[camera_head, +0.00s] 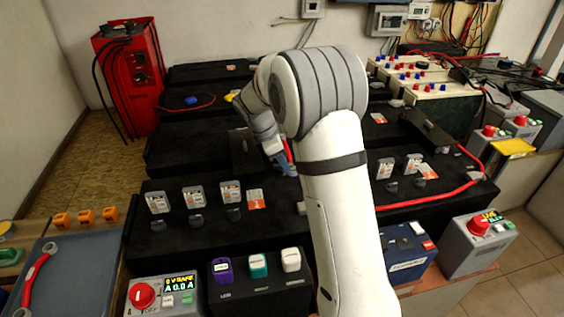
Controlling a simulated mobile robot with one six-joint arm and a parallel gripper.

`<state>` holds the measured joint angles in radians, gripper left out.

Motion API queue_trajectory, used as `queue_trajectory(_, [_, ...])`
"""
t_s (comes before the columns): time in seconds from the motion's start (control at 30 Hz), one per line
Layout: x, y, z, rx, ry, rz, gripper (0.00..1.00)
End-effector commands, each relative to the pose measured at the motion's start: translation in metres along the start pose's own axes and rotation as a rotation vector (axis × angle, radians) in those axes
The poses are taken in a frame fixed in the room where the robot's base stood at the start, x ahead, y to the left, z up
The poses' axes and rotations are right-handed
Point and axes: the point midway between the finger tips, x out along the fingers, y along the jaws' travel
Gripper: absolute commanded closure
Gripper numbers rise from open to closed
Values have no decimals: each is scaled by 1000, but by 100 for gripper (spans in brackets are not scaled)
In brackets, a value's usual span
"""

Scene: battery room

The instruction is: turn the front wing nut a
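Small dark wing nuts stand on the black front battery step. On the left part are a left one (158,225), a middle one (195,220) and a right one (234,214), each below a white-and-grey tag. Two more, a left one (391,187) and a right one (419,182), stand right of my arm. The letters are too small to read, so I cannot tell which is wing nut a. My gripper (284,160) points down above the step, behind and right of the left group. A small blue and red part shows at it. Its fingers are too small and partly hidden to judge.
A red charger (130,80) stands back left. A red cable (430,198) crosses the right step. In front are a grey meter box (165,296), a black switch box (260,285) and a blue battery (405,250). My arm hides the middle of the steps.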

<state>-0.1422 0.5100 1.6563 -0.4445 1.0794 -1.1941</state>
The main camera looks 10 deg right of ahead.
Motion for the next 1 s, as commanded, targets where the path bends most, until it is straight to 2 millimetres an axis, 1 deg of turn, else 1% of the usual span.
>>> queue_trajectory(0.27, [2,0,0,0,0,1,67])
queue_trajectory(0.67, [2,0,-1,0,1,1,99])
queue_trajectory(1.0, [1,0,0,8,1,-2,100])
